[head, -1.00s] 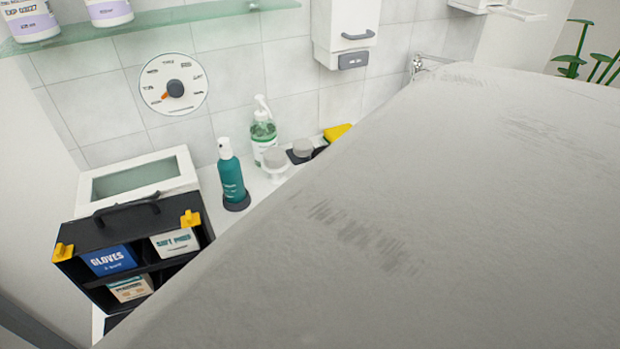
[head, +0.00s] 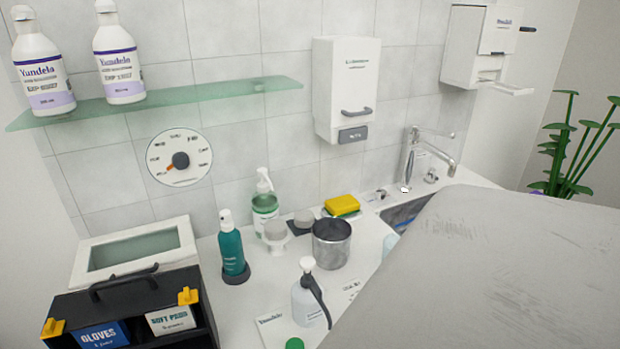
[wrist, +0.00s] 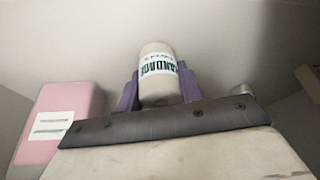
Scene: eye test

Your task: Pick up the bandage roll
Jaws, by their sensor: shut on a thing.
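The bandage roll (wrist: 156,62) is a cream cylinder with a white label and dark green lettering, seen in the wrist view. It sits between the two purple fingers of my gripper (wrist: 158,90), which is shut on it. The lower end of the roll is hidden behind a dark grey bar across the wrist view. Neither the roll nor my gripper shows in the head view, where a large pale grey surface fills the lower right.
In the wrist view a pink block (wrist: 62,112) lies left of the roll. The head view shows a black case (head: 130,296), a teal spray bottle (head: 231,248), a metal cup (head: 331,245), a white pump bottle (head: 308,300), a yellow sponge (head: 342,204) and a tap (head: 412,160).

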